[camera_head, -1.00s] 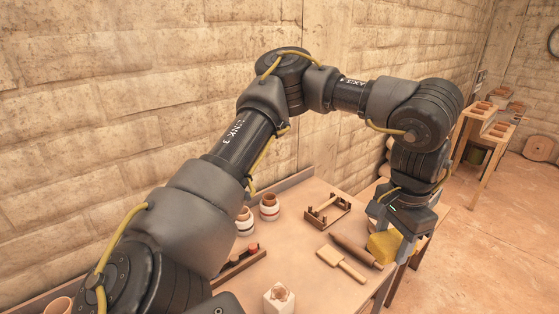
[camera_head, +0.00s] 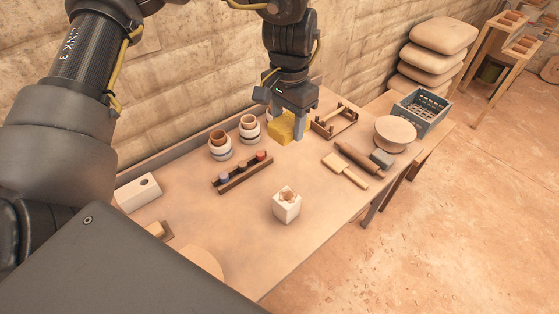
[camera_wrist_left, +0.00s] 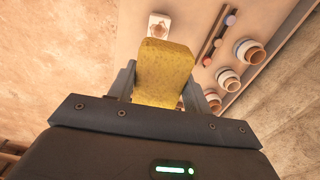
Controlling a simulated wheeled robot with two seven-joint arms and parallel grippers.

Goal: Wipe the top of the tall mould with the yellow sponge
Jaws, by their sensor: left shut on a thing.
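My left gripper (camera_head: 287,124) is shut on the yellow sponge (camera_head: 280,129) and holds it over the back of the workbench, between the jars and a small wooden frame. The sponge (camera_wrist_left: 163,68) also fills the space between the fingers in the left wrist view. A white block-shaped mould (camera_head: 287,208) with a brownish patch on top stands upright near the bench's middle, nearer to me than the sponge and apart from it. It also shows beyond the sponge in the left wrist view (camera_wrist_left: 158,22). My right gripper is not in view.
Jars (camera_head: 220,146) and a dark rack with small coloured pieces (camera_head: 242,173) stand left of the sponge. A wooden frame (camera_head: 334,121), paddle (camera_head: 345,171) and rolling pin (camera_head: 357,158) lie to the right. A white block with a hole (camera_head: 138,194) lies far left. Bench around the mould is clear.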

